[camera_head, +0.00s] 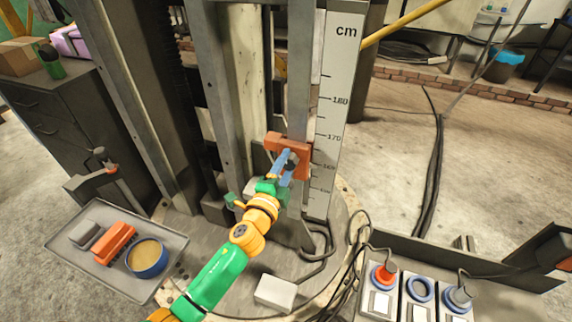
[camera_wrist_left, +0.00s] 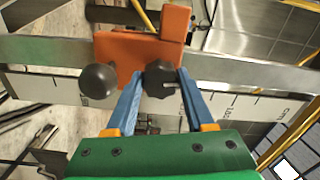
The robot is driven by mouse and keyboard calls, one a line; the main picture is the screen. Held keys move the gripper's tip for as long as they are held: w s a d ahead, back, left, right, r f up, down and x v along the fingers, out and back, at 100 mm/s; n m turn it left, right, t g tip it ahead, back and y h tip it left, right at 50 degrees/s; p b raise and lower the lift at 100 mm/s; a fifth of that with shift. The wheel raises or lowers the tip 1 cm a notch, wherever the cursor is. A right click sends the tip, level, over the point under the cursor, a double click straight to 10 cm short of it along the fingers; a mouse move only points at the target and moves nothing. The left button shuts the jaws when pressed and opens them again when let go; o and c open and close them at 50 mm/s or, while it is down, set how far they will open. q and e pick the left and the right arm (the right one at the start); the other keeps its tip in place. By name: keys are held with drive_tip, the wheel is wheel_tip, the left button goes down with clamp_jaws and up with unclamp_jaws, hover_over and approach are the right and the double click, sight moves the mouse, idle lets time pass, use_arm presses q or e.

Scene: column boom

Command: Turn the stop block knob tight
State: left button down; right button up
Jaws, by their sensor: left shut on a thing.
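The orange stop block (camera_head: 303,158) sits on the metal column rail beside the cm scale (camera_head: 332,110). In the left wrist view the stop block (camera_wrist_left: 138,48) carries a dark lobed knob (camera_wrist_left: 160,80) and a round dark ball knob (camera_wrist_left: 98,80) to its left. My left gripper (camera_head: 287,165) reaches up to the block, its blue fingers on either side of the lobed knob. In the left wrist view the left gripper (camera_wrist_left: 158,88) is shut on this knob. The knob's far side is hidden. My right gripper is not in view.
A grey tray (camera_head: 180,243) at left holds an orange brush-like item (camera_head: 115,243) and a round tin (camera_head: 147,257). Panels with connectors (camera_head: 420,290) stand at the lower right. Black cables run along the base. A dark cabinet (camera_head: 75,120) is at left.

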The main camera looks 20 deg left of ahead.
use_arm(q)
drive_tip(key=shift+m, duration=0.6)
drive_tip(key=shift+c, duration=1.3)
unclamp_jaws()
